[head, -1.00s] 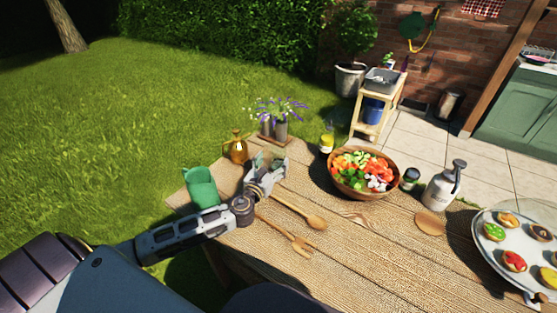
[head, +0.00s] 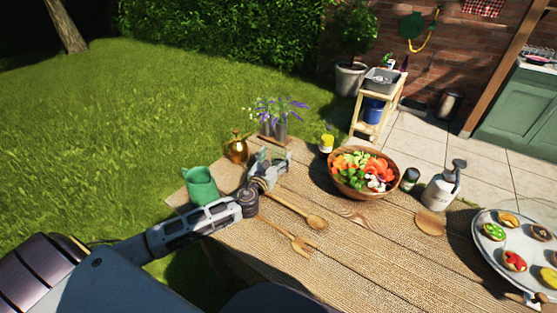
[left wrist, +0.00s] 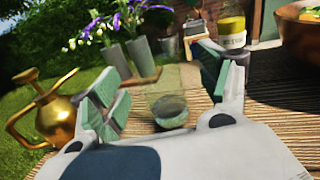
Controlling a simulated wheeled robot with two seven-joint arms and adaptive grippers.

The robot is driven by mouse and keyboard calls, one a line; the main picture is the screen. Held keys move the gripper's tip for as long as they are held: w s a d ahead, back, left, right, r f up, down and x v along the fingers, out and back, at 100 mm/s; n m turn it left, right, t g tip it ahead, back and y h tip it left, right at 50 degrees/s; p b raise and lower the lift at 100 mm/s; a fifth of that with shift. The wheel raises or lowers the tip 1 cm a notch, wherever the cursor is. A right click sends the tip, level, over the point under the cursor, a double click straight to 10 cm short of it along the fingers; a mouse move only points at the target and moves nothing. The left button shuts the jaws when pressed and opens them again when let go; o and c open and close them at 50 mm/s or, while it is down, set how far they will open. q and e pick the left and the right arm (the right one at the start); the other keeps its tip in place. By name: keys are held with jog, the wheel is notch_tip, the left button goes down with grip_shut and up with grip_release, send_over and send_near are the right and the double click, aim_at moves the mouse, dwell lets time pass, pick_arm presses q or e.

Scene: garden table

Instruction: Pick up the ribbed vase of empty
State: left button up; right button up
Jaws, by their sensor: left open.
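My left gripper (head: 272,156) is open over the far left part of the wooden table, pointing away from me. In the left wrist view its two green-padded fingers (left wrist: 160,82) stand apart. A clear glass vessel (left wrist: 168,112) with a greenish base shows between and just beyond the fingers, upright on the table. Whether it is ribbed is too blurred to tell, and I cannot tell if the fingers touch it. Behind it stand two grey vases (left wrist: 141,56), with purple and white flowers above them. My right gripper is not in view.
A brass watering can (head: 236,149) and a green jug (head: 202,187) stand left of the gripper. A yellow-labelled jar (head: 326,144) and a salad bowl (head: 333,184) are to the right. A wooden spoon (head: 300,211) and fork (head: 290,236) lie nearer me.

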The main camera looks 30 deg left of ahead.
aim_at(281, 146)
pick_arm(q)
jog(key=shift+w+a+f, duration=0.1)
jog(key=shift+w+a, duration=0.1)
jog(key=shift+w, duration=0.45)
jog(key=shift+w+a+f, duration=0.1)
jog(key=shift+w+a, duration=0.05)
jog(key=shift+w, duration=0.5)
jog(key=shift+w+a, duration=0.1)
jog(key=shift+w, duration=1.05)
jog(key=shift+c, duration=0.4)
jog(key=c, duration=1.2)
